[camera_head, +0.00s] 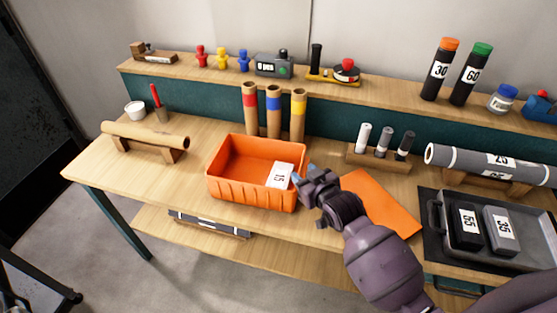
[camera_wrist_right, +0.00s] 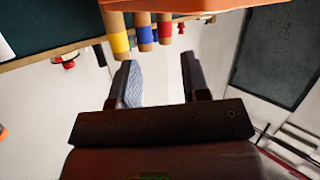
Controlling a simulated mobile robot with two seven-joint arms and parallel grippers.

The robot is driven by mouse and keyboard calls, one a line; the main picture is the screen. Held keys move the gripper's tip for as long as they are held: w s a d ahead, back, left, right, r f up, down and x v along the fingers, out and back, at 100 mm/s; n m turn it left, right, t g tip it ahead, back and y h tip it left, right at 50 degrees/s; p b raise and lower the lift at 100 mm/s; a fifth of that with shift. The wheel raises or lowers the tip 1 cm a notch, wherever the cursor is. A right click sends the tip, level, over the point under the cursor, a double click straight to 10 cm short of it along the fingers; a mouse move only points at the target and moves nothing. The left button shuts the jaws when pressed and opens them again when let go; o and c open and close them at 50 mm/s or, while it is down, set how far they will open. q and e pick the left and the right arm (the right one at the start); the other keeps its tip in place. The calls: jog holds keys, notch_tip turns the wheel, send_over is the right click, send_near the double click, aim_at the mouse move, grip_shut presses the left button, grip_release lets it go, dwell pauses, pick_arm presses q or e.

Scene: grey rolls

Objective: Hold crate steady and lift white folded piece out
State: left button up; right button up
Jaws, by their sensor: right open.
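The orange crate (camera_head: 225,187) stands on the wooden table, left of centre. A white folded piece (camera_head: 280,175) marked 15 lies in its right part, tilted toward the right wall. My right gripper (camera_head: 303,178) is at the crate's right side, close to the white piece; whether it touches the rim I cannot tell. In the right wrist view its two fingers (camera_wrist_right: 163,75) are apart with nothing between them. An orange edge (camera_wrist_right: 160,5), seemingly the crate, crosses the top of that view. My left gripper is not seen.
Three cardboard tubes with red, blue and yellow bands (camera_head: 273,113) stand behind the crate. An orange mat (camera_head: 378,202) lies right of it, partly under my right arm. A cardboard roll (camera_head: 145,136) rests at left.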

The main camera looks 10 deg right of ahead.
jog(key=w+a+r+n+g+b, duration=0.15)
jog(key=w+a, duration=0.25)
jog(key=w, duration=0.4)
jog(key=w+a+r+n+g+b, duration=0.1)
jog(key=w+a+r+g+b, duration=0.15)
jog(key=w+a, duration=0.4)
jog(key=s+d+f+g+h, duration=0.1)
jog(key=d+f+g, duration=0.1)
jog(key=g, duration=0.1)
jog(key=s+d+f+m+g+h, duration=0.1)
jog(key=d+f+g, duration=0.1)
jog(key=g, duration=0.1)
jog(key=s+d+f+g+h, duration=0.1)
jog(key=d+f+g, duration=0.1)
jog(key=g, duration=0.2)
jog(key=shift+s+f+m, duration=0.1)
jog(key=shift+s+m, duration=0.1)
jog(key=shift+m, duration=0.05)
jog(key=shift+s+d, duration=0.1)
jog(key=shift+s, duration=0.1)
